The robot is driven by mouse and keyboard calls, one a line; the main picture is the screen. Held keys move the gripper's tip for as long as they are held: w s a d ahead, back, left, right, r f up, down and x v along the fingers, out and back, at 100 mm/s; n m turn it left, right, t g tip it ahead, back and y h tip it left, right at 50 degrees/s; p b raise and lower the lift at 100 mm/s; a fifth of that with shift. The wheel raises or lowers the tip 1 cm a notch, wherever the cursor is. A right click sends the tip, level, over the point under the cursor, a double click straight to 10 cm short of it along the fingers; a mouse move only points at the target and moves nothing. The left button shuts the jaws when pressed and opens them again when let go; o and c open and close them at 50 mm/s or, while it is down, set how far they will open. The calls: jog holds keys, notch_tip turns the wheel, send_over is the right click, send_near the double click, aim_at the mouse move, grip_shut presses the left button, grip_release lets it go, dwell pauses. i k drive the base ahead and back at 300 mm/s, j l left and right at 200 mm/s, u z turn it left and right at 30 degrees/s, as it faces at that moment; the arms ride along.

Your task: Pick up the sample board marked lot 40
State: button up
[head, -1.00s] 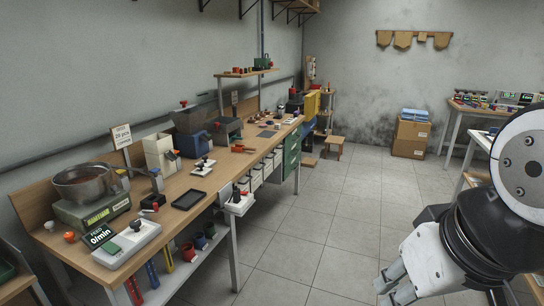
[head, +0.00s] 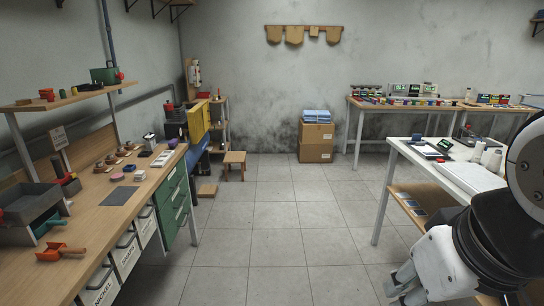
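I cannot read a lot 40 mark anywhere in the head view, so I cannot tell which thing is that sample board. Small dark flat pieces (head: 420,211) lie on the lower wooden shelf under the white table (head: 431,166) at the right; their markings are too small to read. My gripper (head: 403,291) shows at the lower right, low over the floor and apart from the table. Its fingertips are partly cut off by the frame, and I cannot see whether it is open or shut.
A wooden workbench (head: 97,226) with drawers runs along the left. A small stool (head: 235,160) and stacked cartons (head: 316,140) stand at the back. Another bench (head: 364,104) holds instruments along the back right. The tiled floor (head: 285,218) between is clear.

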aim_at(426, 151)
jog(key=i+z, duration=0.15)
jog(key=i, duration=0.8)
jog(key=i+j+z, duration=0.15)
jog(key=i, duration=0.8)
jog(key=i+z, duration=0.25)
jog(key=i, duration=0.2)
jog(key=i+z, duration=0.3)
jog(key=i+j+z, duration=0.25)
jog(key=i, duration=0.25)
jog(key=i+j+z, duration=0.8)
jog(key=i, duration=0.25)
jog(key=l, duration=0.1)
